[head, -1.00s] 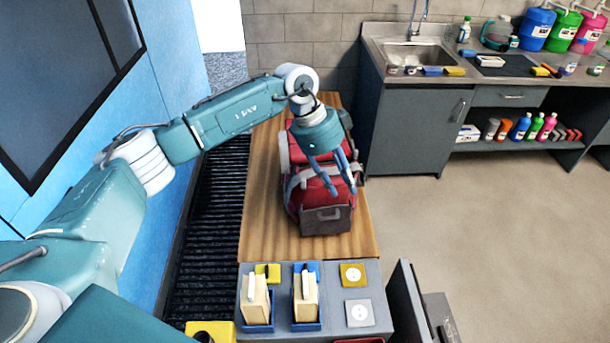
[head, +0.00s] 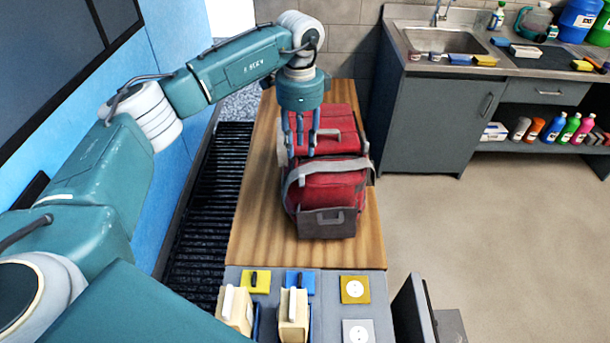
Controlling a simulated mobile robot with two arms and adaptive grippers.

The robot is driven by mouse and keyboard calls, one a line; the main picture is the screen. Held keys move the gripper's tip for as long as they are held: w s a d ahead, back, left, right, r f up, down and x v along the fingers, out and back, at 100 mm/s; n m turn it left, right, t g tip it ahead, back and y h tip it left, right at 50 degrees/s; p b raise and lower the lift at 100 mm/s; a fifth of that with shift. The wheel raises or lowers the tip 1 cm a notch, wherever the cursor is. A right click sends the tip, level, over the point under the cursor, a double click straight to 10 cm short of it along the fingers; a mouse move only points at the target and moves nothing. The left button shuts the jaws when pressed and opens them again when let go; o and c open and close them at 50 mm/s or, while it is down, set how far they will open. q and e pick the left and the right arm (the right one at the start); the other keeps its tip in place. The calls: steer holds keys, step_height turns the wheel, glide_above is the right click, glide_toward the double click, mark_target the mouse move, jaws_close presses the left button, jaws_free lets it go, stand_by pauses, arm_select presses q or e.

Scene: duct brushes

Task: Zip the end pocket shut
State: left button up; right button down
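A red bag (head: 335,188) with grey straps lies on the wooden bench top in the head view. Its dark grey-brown end pocket (head: 327,223) faces the near end of the bench. A small handle-like loop shows on the pocket, but its zip is too small to make out. My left gripper (head: 302,153) points down over the left side of the bag, well behind the end pocket. Its blue fingers are apart with nothing visible between them. I cannot tell whether they touch the bag. My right gripper is not in view.
The wooden bench (head: 262,215) has bare room left of the bag. A blue wall stands at left. A sink counter (head: 435,120) stands at back right, with open floor before it.

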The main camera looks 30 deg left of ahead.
mark_target(302, 175)
arm_select(q)
step_height(302, 175, down, 10)
steer(key=p, duration=0.3)
steer(key=shift+w, duration=0.15)
steer(key=shift+f, duration=0.55)
jaws_close()
